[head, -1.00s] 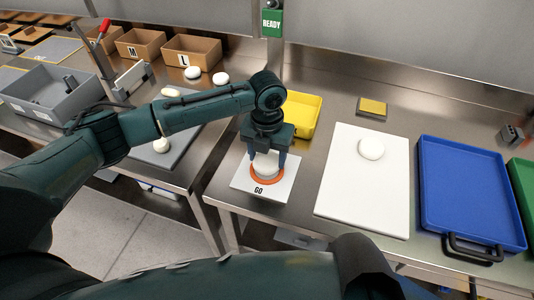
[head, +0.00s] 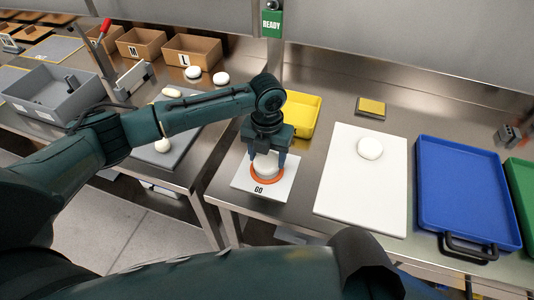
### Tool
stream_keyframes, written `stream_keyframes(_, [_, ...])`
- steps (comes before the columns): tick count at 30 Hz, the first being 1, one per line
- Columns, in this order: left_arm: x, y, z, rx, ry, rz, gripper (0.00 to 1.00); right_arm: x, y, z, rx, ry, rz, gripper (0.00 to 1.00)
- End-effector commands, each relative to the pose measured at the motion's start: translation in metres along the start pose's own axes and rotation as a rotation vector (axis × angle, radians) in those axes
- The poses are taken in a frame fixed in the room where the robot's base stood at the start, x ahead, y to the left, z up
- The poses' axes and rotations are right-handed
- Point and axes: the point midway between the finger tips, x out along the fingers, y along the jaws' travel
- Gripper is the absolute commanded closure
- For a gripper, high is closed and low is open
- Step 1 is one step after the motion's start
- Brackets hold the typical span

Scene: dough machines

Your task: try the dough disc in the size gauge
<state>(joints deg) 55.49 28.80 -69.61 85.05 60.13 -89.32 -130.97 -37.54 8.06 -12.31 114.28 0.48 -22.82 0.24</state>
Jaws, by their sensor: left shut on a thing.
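The size gauge (head: 250,184) is a white plate marked GO with an orange ring (head: 268,179), near the front left of the right-hand table. My left gripper (head: 267,162) points down over the ring and is shut on a white dough disc (head: 266,166). The disc is at the ring, with orange showing around its lower side. I cannot tell whether it rests inside the ring or just above it. My right gripper is not in view.
A white board (head: 361,195) with another dough piece (head: 370,148) lies to the right. Beyond it is a blue tray (head: 465,190). A yellow bin (head: 303,112) stands behind the gauge. Dough pieces, a grey bin (head: 50,95) and cardboard boxes (head: 192,51) are on the left table.

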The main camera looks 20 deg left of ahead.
Motion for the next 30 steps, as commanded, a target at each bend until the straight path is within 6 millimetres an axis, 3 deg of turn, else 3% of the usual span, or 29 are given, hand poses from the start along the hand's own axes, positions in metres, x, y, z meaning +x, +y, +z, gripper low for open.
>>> stream_keyframes(30, [0.018,0.0,0.0,0.001,0.0,0.0,0.65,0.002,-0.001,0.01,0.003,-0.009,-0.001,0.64])
